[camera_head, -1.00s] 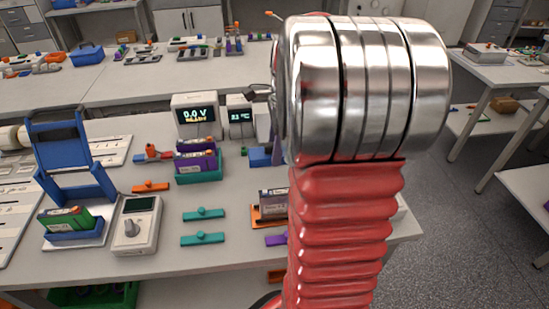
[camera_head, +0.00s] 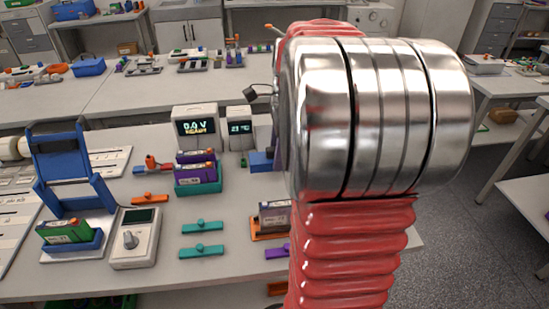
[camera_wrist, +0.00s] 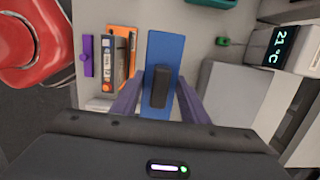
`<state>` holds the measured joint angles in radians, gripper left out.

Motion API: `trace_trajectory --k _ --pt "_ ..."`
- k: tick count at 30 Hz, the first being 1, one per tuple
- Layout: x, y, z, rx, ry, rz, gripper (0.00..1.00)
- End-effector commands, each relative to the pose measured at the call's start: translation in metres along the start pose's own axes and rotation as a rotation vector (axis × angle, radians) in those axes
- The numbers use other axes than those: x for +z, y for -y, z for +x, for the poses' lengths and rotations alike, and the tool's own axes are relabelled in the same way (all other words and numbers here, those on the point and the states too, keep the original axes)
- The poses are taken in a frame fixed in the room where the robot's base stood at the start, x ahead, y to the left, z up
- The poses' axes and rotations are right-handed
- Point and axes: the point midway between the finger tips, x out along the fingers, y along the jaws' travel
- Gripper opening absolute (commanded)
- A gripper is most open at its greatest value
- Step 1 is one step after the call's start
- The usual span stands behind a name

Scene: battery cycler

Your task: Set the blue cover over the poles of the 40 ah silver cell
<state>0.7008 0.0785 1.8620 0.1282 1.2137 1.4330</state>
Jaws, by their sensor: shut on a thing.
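The blue cover (camera_wrist: 178,45) is a flat blue bar with a dark raised grip (camera_wrist: 160,90). In the wrist view it lies between the two purple fingers of my gripper (camera_wrist: 160,92), which is shut on it. A grey cell with an orange-topped end (camera_wrist: 116,65) stands in an orange tray (camera_wrist: 122,32), just left of the cover and apart from it. The cell and tray also show in the head view, partly behind my arm. The cell's label is too small to read. My arm hides the gripper in the head view.
A purple bar (camera_wrist: 88,55) lies left of the orange tray. In the head view, a teal tray with purple cells (camera_head: 200,185), two display boxes (camera_head: 195,128), teal bars (camera_head: 202,227), a white meter (camera_head: 135,238) and a blue stand (camera_head: 60,165) are on the bench.

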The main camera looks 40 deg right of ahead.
Motion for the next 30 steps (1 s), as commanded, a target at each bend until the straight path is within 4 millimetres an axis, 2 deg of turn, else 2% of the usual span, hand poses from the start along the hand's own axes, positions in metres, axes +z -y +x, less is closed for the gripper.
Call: trace_trajectory --k 6,15,24,30 --pt "0.002 -0.026 -0.024 -0.003 0.000 0.003 0.15" --pt "0.005 -0.065 -0.042 -0.002 0.000 0.003 0.15" --pt "0.007 -0.099 -0.040 0.001 0.000 -0.004 0.15" --pt "0.008 -0.104 -0.038 0.001 0.000 -0.008 0.15"
